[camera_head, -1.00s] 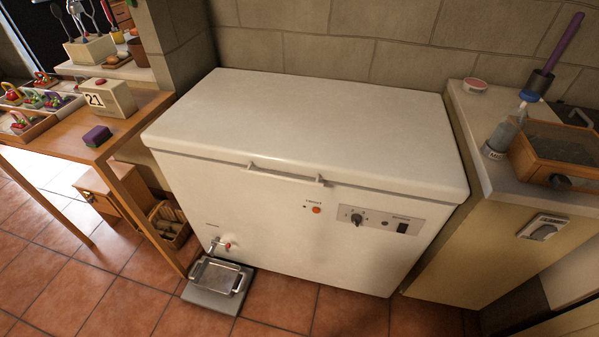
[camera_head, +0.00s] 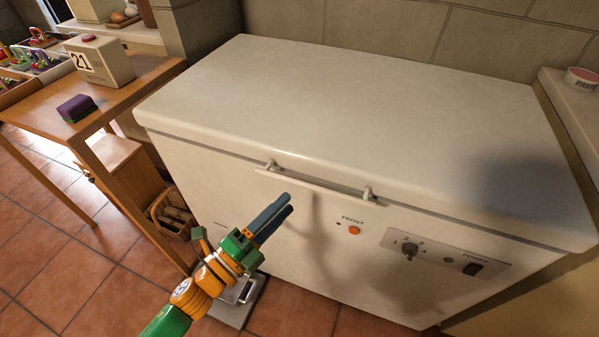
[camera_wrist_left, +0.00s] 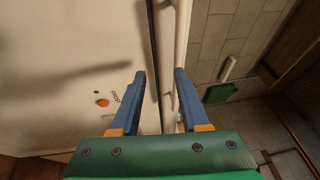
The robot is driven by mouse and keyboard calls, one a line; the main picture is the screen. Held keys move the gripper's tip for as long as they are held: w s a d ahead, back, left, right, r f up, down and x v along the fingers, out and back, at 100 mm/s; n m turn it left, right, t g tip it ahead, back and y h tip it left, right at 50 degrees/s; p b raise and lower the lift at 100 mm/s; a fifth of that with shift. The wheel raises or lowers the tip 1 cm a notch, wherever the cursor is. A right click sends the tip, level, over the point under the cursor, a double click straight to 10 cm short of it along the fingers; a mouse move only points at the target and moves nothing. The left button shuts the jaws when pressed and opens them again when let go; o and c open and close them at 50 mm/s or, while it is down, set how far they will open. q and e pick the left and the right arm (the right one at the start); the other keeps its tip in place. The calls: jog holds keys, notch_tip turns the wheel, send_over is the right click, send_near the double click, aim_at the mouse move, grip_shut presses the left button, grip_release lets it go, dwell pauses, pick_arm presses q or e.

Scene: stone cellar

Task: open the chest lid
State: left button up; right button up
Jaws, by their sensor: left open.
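The white chest (camera_head: 225,180) stands against the stone wall with its lid (camera_head: 360,100) closed. A long white bar handle (camera_head: 315,188) runs along the front edge of the lid on two brackets. My left gripper (camera_head: 286,204) is open and empty, in front of the chest face near the left half of the handle. In the left wrist view my open fingers (camera_wrist_left: 160,74) point toward the chest, one on each side of the dark lid seam and the pale strip beside it. I cannot tell whether they touch the handle. My right gripper is not in view.
A wooden table (camera_head: 145,80) with a box marked 21 (camera_head: 103,66) and a purple block (camera_head: 77,108) stands at left. A metal tray sits on the floor behind my left gripper. A counter (camera_head: 580,110) borders the chest at right. The lid top is clear.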

aim_at(308, 184)
pick_arm(q)
jog(key=d+r, duration=0.1)
jog(key=d+r+m, duration=0.1)
jog(key=shift+w+r+h+p, duration=0.15)
jog(key=shift+r+h+p, duration=0.25)
jog(key=x, duration=0.4)
jog(key=shift+w+d, duration=0.15)
jog(key=shift+d, duration=0.2)
grip_shut()
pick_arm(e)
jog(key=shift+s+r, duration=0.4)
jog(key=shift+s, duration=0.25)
